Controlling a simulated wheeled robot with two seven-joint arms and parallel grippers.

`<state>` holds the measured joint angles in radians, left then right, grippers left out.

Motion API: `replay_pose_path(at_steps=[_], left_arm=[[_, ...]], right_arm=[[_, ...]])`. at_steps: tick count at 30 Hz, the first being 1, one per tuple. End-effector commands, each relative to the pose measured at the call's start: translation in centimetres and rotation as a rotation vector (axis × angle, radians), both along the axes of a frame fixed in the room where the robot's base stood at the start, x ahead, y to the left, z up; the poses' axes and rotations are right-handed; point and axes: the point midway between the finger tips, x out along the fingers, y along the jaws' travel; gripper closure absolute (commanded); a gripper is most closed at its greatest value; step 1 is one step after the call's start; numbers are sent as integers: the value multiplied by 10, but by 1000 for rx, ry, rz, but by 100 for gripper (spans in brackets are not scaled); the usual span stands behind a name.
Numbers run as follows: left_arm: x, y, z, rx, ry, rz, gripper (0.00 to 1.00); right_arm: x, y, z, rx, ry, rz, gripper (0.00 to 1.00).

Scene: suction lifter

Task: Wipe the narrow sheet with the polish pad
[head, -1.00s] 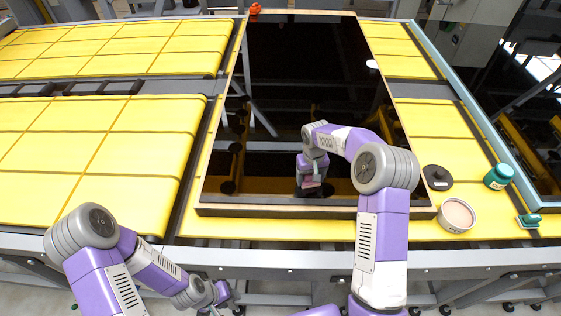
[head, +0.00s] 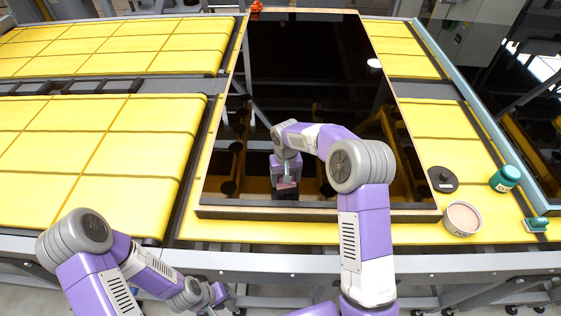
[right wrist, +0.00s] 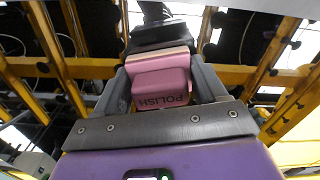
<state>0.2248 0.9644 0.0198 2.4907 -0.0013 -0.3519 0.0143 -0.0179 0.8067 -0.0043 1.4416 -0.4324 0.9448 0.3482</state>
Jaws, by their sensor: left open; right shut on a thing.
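The narrow sheet (head: 310,80) is a glossy black panel with a light wooden edge, lying on the yellow table and mirroring the structure above. My right gripper (head: 286,187) is over the near left part of the sheet. It is shut on the pink polish pad (right wrist: 162,85), whose label "POLISH" shows in the right wrist view. The pad is at the sheet's surface; I cannot tell whether it touches. My left gripper (head: 214,298) is open, low at the front edge of the table, away from the sheet and partly cut off.
Right of the sheet stand a dark round lid (head: 443,179), an open round tin (head: 461,218), a green jar (head: 505,178) and a small green block (head: 535,224). An orange item (head: 256,6) sits at the sheet's far left corner. Yellow padding at left is clear.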

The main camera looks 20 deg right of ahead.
Motion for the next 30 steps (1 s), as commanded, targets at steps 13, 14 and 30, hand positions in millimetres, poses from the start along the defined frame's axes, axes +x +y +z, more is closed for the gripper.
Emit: replay_pose_path(at_steps=[13, 14, 30], left_arm=[[0, 0, 22, 0, 0, 0, 57], [0, 0, 24, 0, 0, 0, 57], [0, 0, 47, 0, 0, 0, 57]], right_arm=[[-2, 2, 42, -1, 0, -10, 57], [-2, 2, 45, -1, 0, -11, 57], [-3, -2, 82, 0, 0, -18, 57]])
